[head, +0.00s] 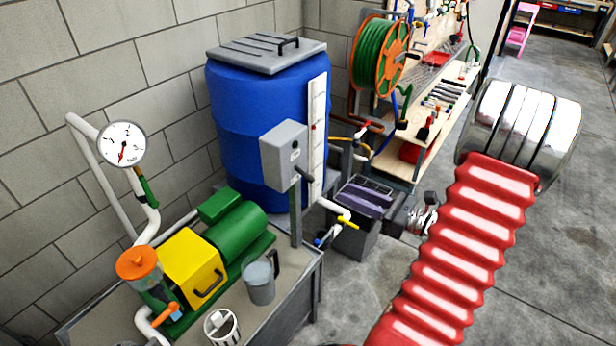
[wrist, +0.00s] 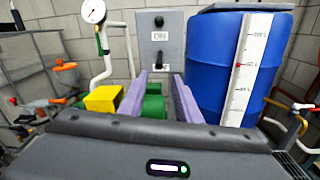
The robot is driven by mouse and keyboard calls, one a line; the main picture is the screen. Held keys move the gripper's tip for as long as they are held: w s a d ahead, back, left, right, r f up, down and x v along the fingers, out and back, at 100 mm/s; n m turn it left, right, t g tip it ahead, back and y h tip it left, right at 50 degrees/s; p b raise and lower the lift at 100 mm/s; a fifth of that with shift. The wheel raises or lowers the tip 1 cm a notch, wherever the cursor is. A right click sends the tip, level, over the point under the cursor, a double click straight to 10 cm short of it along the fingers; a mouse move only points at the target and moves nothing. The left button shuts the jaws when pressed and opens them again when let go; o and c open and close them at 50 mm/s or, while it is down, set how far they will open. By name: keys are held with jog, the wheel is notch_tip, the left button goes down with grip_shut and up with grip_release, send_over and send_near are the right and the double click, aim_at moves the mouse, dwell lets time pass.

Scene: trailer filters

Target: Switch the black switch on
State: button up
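A grey switch box (head: 284,152) stands on a post beside the blue barrel. In the wrist view the box (wrist: 172,48) faces me, with a round dark button or lamp at its top and an "ON" label below that. The black switch (wrist: 152,67) is a lever under the label; in the head view the lever (head: 304,173) slants downward. A lower label is mostly hidden. My gripper (wrist: 160,75) is open and empty in the wrist view. Its two purple fingers point at the box, just below the lever. I cannot tell whether they touch anything.
The blue barrel (head: 245,125) stands behind the box. A pump with a green motor (head: 238,232) and yellow housing (head: 192,266) sits on a bench, near a gauge (head: 122,144) and white pipes. A hose reel (head: 380,55) and shelves stand behind. Open floor (head: 545,280) lies right.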

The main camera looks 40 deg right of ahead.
aim_at(308, 177)
jog(key=x, duration=1.3)
jog(key=shift+w+a, duration=0.1)
jog(key=shift+w, duration=0.25)
grip_shut()
dwell(0.4)
